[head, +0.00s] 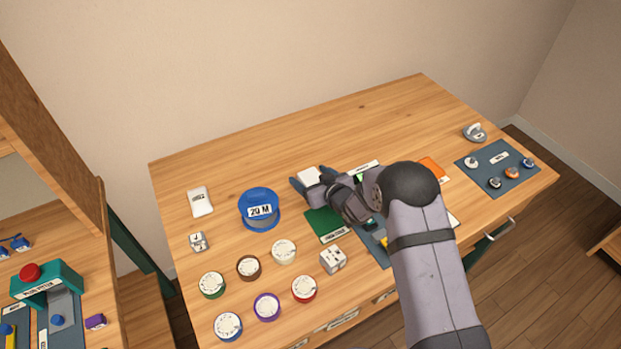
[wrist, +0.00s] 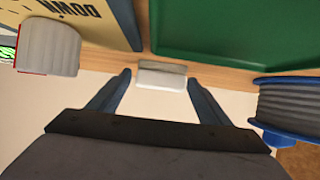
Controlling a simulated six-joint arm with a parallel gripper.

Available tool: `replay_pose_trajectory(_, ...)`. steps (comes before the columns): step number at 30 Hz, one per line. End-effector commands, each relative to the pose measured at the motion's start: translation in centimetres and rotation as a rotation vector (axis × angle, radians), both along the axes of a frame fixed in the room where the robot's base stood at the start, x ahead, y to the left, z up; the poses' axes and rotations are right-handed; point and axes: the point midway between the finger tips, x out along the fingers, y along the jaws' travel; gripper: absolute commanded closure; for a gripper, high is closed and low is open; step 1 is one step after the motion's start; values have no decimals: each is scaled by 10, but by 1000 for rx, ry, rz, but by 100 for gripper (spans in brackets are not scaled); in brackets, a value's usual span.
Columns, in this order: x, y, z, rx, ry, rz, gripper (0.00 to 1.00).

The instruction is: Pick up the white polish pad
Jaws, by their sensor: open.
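A small white block, which looks like the white polish pad (head: 309,177), sits on the wooden table near its middle. It also shows in the wrist view (wrist: 161,76), lying between my two fingertips. My gripper (head: 312,180) is open, with one blue-grey finger on each side of the pad. In the wrist view my gripper (wrist: 158,80) shows a gap between each fingertip and the pad. My fingers and wrist hide part of the pad's near side in the head view.
A blue 20 M tape spool (head: 260,208) stands left of my gripper, and a green mat (head: 322,222) lies just below it. Several round dials, including a white one (head: 284,251), lie toward the front. A white labelled item (head: 200,201) lies at left. The table's back is clear.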

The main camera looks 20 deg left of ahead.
Motion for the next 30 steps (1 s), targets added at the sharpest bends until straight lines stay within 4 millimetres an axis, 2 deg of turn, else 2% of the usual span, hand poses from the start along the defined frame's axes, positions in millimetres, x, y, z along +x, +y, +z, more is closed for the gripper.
replay_pose_trajectory(4,0,0,0,0,0,0,28)
replay_pose_trajectory(5,0,0,0,0,0,0,33)
replay_pose_trajectory(10,0,0,0,0,0,0,74)
replay_pose_trajectory(23,0,0,3,0,0,0,75)
replay_pose_trajectory(30,0,0,19,1,-3,0,75)
